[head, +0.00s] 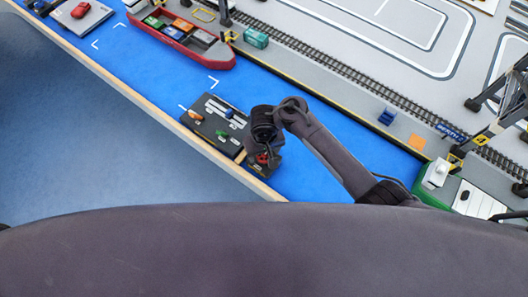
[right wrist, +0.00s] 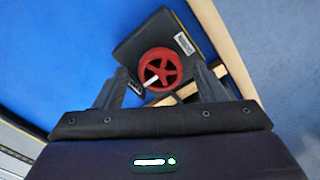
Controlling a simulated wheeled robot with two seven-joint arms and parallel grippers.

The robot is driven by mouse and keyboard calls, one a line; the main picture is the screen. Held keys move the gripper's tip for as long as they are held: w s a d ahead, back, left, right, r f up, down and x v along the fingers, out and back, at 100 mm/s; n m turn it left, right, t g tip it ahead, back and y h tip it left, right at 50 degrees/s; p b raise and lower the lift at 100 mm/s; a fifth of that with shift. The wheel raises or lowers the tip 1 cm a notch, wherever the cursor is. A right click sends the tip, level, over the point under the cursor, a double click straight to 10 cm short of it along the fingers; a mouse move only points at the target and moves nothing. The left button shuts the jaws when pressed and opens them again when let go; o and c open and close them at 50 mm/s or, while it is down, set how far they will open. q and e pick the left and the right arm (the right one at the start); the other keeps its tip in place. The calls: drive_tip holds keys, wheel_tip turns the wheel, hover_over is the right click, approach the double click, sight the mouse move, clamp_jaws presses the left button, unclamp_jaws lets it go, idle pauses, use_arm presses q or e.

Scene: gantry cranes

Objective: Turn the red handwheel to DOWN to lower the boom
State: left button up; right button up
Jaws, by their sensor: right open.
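The red handwheel (right wrist: 161,69) sits on a dark box (right wrist: 140,42) in the right wrist view. A white mark shows on its lower left part, and small labels, too small to read, sit at the box's upper right and lower left. In the head view the handwheel (head: 262,158) is partly hidden by my right gripper (head: 265,150), which is right over it. In the right wrist view my right gripper (right wrist: 165,82) is open, one finger on either side of the wheel. I cannot tell whether the fingers touch it. My left gripper is not in view.
A dark panel (head: 203,136) with orange and green levers stands left of the handwheel box. A wooden rail (head: 130,93) runs along the blue surface's near edge. A red ship (head: 213,58) lies farther left. Crane legs (head: 478,102) and a green-and-white block (head: 436,176) stand at right.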

drive_tip(key=shift+s, duration=0.1)
drive_tip(key=c, duration=1)
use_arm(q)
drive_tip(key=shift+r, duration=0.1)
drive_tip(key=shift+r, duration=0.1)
use_arm(e)
drive_tip(key=shift+r, duration=0.1)
